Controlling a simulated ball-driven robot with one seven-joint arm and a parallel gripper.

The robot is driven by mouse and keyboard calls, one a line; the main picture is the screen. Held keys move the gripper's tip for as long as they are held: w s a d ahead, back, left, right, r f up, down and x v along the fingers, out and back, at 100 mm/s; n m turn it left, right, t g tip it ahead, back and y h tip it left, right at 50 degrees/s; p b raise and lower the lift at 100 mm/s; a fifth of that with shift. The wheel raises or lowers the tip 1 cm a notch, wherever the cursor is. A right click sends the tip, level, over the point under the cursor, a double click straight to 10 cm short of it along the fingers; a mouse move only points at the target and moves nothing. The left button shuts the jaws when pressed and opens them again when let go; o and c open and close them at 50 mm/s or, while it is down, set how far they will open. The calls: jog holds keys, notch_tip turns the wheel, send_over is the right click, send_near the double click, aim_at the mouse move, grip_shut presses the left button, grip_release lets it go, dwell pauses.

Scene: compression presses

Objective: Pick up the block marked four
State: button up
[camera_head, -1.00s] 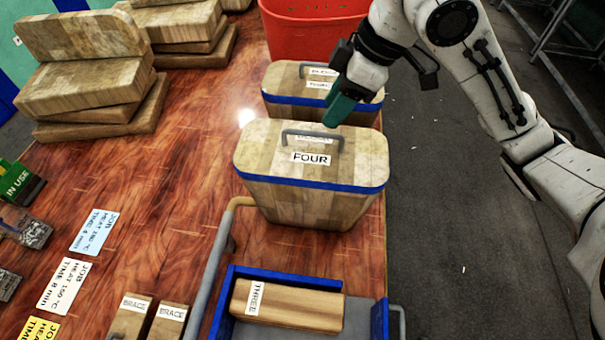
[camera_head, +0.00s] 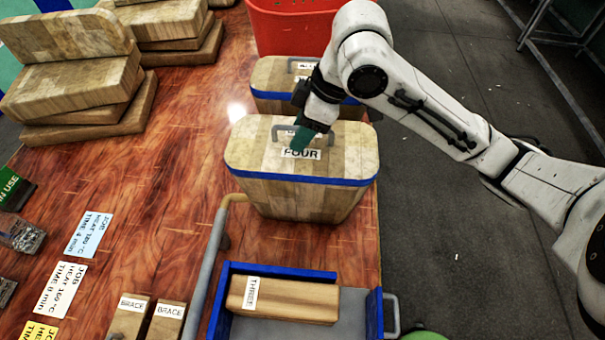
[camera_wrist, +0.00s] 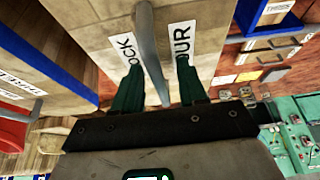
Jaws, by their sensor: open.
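The block marked four (camera_head: 260,155) is a large wooden block with a blue band, a grey handle on top and a FOUR label. It stands upright on the red-brown wooden table (camera_head: 150,180). My gripper (camera_head: 302,141) is over its top, by the handle, and partly covers the label. In the wrist view the green fingers of my gripper (camera_wrist: 157,85) are apart, one on each side of the grey handle (camera_wrist: 150,50). The handle runs between them; whether either finger touches it I cannot tell.
A similar banded block (camera_head: 268,85) stands just behind, with a red bin (camera_head: 290,30) beyond. A blue-edged tray (camera_head: 225,300) holding the block marked three (camera_head: 300,300) is in front. Stacked wooden slabs (camera_head: 75,85) are at left. Grey floor lies right of the table.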

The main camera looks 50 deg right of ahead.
jog(key=shift+f, duration=0.15)
dwell(0.3)
grip_shut()
dwell(1.2)
